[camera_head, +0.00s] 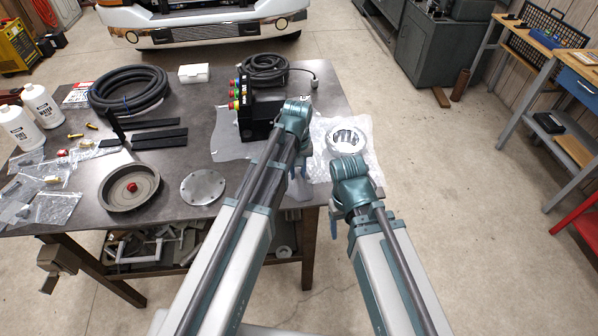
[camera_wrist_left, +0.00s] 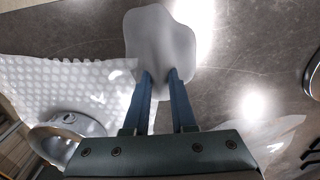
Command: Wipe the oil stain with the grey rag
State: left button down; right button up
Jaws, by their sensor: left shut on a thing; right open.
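The grey rag (camera_wrist_left: 160,45) is pinched between the fingers of my left gripper (camera_wrist_left: 160,78), which is shut on it, and spreads out beyond the fingertips over the dark tabletop (camera_wrist_left: 240,60). In the head view the rag (camera_head: 298,190) shows below my left gripper (camera_head: 296,170), near the table's front right edge. I cannot tell whether the rag touches the tabletop. My right gripper (camera_head: 334,222) is open and empty, just off the table's front right corner. I cannot make out the oil stain; my left arm covers part of the table.
A metal ring (camera_head: 347,139) lies on bubble wrap (camera_head: 325,128) at the table's right end, close to both grippers. A black control box (camera_head: 257,119) stands behind my left arm. A round flange plate (camera_head: 203,187), a brown dish (camera_head: 112,199) and a coiled hose (camera_head: 103,91) lie left.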

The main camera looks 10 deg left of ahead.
pick_arm(q)
jog(key=shift+s+a, duration=0.25)
jog(key=shift+a, duration=0.5)
jog(key=shift+s+a, duration=0.25)
jog(key=shift+a, duration=0.5)
jog(key=shift+a, duration=0.1)
jog(key=shift+s+a, duration=0.2)
jog(key=shift+a, duration=0.65)
jog(key=shift+s+a, duration=0.2)
jog(key=shift+a, duration=0.65)
jog(key=shift+a, duration=0.1)
jog(key=shift+s+a+f, duration=0.1)
jog(key=shift+s+a, duration=0.2)
jog(key=shift+a, duration=0.5)
jog(key=shift+s+a, duration=0.25)
jog(key=shift+a, duration=0.5)
